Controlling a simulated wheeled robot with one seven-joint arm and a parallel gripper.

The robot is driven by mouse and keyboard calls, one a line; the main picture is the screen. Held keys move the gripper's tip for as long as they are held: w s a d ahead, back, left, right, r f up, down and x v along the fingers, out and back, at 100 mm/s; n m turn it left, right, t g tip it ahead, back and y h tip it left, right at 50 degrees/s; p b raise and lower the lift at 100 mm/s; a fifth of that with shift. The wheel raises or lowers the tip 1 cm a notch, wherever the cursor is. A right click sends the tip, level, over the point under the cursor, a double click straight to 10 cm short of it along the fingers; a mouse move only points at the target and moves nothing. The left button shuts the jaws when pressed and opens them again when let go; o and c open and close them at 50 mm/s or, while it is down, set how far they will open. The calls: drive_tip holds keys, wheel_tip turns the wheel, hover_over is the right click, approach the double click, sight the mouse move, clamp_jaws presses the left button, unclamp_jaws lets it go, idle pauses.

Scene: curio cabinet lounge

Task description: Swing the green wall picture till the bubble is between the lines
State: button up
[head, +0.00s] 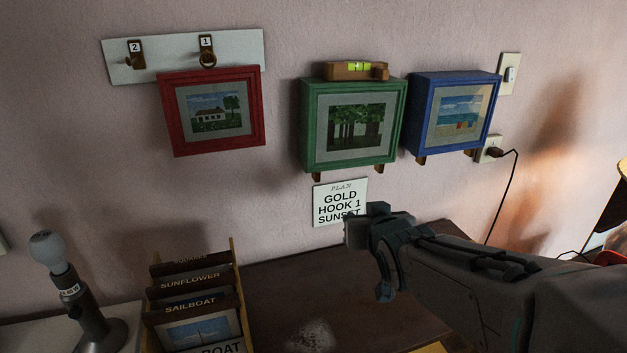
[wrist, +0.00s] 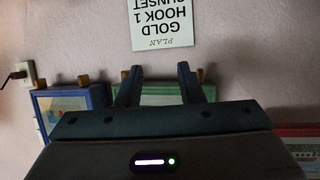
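The green wall picture (head: 309,128), a deep frame with a forest scene, hangs in the middle of the wall in the head view. It looks close to level. A wooden spirit level (head: 338,72) with a yellow-green vial (head: 359,66) lies on its top edge; the bubble is too small to place against the lines. My gripper (head: 366,228) is below and right of the green picture, apart from it. In the wrist view, which is upside down, my gripper (wrist: 159,70) has its two fingers apart with nothing between; the green frame (wrist: 150,99) shows behind them.
A red picture (head: 168,123) hangs tilted at left under a hook board (head: 240,42). A blue picture (head: 415,120) hangs close on the green one's right. A plan card (head: 340,190) is below. A picture rack (head: 239,285) and lamp (head: 85,310) stand lower left.

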drive_tip(key=w+a+n+t+y+b, duration=0.1)
drive_tip(key=w+a+t+y+b, duration=0.1)
drive_tip(key=w+a, duration=0.3)
drive_tip(key=w+a+r+t+y+b, duration=0.1)
drive_tip(key=w+a, duration=0.3)
drive_tip(key=w, duration=0.7)
drive_tip(key=shift+a+r+n+t+y+b, duration=0.25)
drive_tip(key=shift+a+n+t+y+b, duration=0.15)
drive_tip(key=shift+t+y, duration=0.1)
clamp_jaws()
